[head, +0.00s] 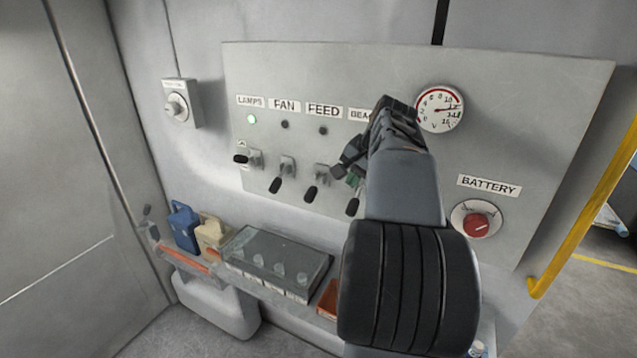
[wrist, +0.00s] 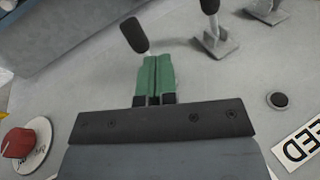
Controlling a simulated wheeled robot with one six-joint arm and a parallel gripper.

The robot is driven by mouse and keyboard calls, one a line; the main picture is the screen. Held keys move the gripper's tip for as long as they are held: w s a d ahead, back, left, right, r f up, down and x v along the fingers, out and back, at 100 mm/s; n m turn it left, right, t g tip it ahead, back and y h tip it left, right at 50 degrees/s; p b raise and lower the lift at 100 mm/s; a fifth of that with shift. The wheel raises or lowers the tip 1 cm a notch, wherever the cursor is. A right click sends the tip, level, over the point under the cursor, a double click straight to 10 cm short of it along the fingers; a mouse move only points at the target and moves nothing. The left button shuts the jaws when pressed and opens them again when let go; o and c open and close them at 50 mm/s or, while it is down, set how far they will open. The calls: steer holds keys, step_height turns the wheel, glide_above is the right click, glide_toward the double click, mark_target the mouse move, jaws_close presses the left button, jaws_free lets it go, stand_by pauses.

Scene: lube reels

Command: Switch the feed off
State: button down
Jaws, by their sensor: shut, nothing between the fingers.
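The FEED lever (head: 317,178) sits under the FEED label (head: 323,110) on the wall panel, its black handle hanging down. The round FEED indicator (head: 323,130) is dark. In the wrist view the lever (wrist: 212,38) is right of my fingers and apart from them, with its dark indicator (wrist: 279,100) near the upside-down label (wrist: 305,145). My gripper (head: 352,179) is shut and empty, right of the FEED lever. Its green fingers (wrist: 154,76) end close to another black handle (wrist: 133,35), apparently the lever right of FEED; its mount is hidden, and contact cannot be told.
A gauge (head: 440,108) and red battery knob (head: 476,225) lie right. A shelf below carries a clear-lidded box (head: 275,262) and containers (head: 184,227).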

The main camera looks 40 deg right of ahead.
steer(key=m+y, duration=0.1)
glide_toward(315, 195)
steer(key=shift+m+t, duration=0.3)
steer(key=shift+s+p+x, duration=0.2)
steer(key=shift+p+x, duration=0.45)
steer(key=shift+x, duration=2.7)
steer(key=shift+a+f, duration=0.1)
